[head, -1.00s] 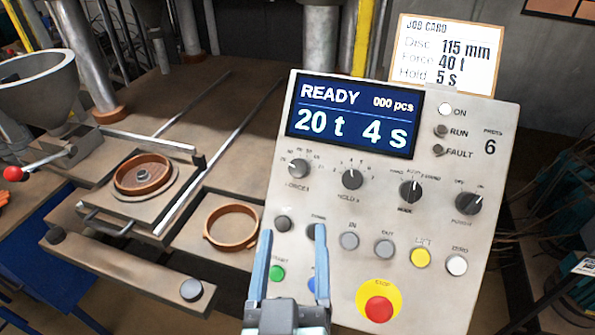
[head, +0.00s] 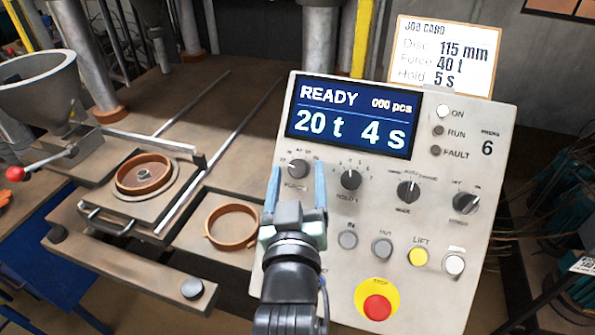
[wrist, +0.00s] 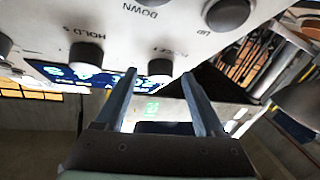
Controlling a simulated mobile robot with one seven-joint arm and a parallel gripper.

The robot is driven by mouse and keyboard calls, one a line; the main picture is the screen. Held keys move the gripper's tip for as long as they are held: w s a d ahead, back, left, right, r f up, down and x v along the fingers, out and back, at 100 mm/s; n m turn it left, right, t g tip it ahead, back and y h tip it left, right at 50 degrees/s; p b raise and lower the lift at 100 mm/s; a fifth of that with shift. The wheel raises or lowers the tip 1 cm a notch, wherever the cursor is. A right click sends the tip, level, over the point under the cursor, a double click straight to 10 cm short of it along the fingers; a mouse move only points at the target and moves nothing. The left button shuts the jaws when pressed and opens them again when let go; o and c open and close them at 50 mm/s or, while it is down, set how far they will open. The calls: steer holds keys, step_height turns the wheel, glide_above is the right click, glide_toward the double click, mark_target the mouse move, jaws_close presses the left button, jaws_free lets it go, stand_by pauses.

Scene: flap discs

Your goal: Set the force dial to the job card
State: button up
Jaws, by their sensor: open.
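The force dial (head: 298,169) is the leftmost knob in the row under the display on the press control panel (head: 340,290). The display (head: 353,118) reads READY, 000 pcs, 20 t and 4 s. The job card (head: 446,55) above the panel reads Disc 115 mm, Force 40 t, Hold 5 s. My gripper (head: 297,190) is open and empty, its fingers on either side of the force dial in the head view. In the wrist view the force dial (wrist: 160,67) appears just beyond and between the fingertips. I cannot tell whether they touch it.
The hold dial (head: 351,180) is close to the right of my gripper, with the mode (head: 408,191) and power (head: 467,201) knobs farther right. A red stop button (head: 377,306) is low on the panel. A brown ring (head: 231,226) lies left of the panel.

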jaws_close()
stand_by(0.4)
